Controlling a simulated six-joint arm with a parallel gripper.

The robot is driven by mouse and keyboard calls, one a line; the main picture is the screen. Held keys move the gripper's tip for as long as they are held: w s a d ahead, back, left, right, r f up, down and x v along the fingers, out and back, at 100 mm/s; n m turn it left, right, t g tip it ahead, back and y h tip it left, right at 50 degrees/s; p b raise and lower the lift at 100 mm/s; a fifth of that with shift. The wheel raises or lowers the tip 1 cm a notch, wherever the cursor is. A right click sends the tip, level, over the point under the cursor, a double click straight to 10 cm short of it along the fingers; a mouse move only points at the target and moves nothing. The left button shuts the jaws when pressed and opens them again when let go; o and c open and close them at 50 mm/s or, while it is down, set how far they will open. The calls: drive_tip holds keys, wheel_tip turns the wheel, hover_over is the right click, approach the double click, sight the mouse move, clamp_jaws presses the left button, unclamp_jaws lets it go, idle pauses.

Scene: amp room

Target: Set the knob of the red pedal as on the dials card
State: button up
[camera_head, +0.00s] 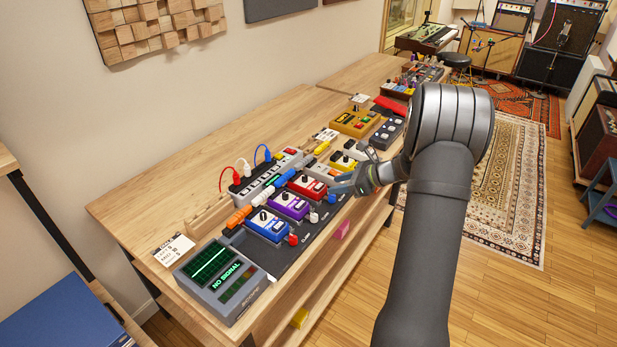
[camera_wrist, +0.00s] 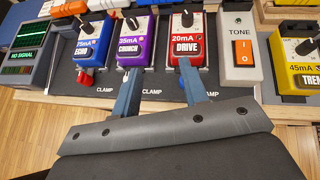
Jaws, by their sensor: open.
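The red pedal (camera_head: 307,187), marked DRIVE, stands on a dark board between a purple and a pale grey pedal. Its dark knob (camera_wrist: 187,19) is at the top in the wrist view; I cannot read its setting clearly. My gripper (camera_head: 343,183) is open and empty, just to the right of the red pedal in the head view. In the wrist view my fingers (camera_wrist: 157,80) reach toward the pedal row; the right finger overlaps the red pedal's lower edge, below the knob. A white card (camera_head: 174,249) with small text lies at the table's left; its text is too small to read surely.
A purple pedal (camera_wrist: 135,48), a blue pedal (camera_wrist: 92,50), a grey TONE pedal (camera_wrist: 238,60) and a yellow pedal (camera_wrist: 298,65) crowd the row. Cables and a power strip (camera_head: 262,178) lie behind. A NO SIGNAL screen (camera_head: 221,275) stands at the left. Bare wood (camera_head: 190,190) shows behind.

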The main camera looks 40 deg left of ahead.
drive_tip(key=w+d+r+m+t+y, duration=0.2)
drive_tip(key=w+d+m, duration=0.1)
approach(305, 176)
drive_tip(key=x, duration=0.8)
drive_tip(key=shift+a+f, duration=0.15)
clamp_jaws()
drive_tip(key=shift+s, duration=0.1)
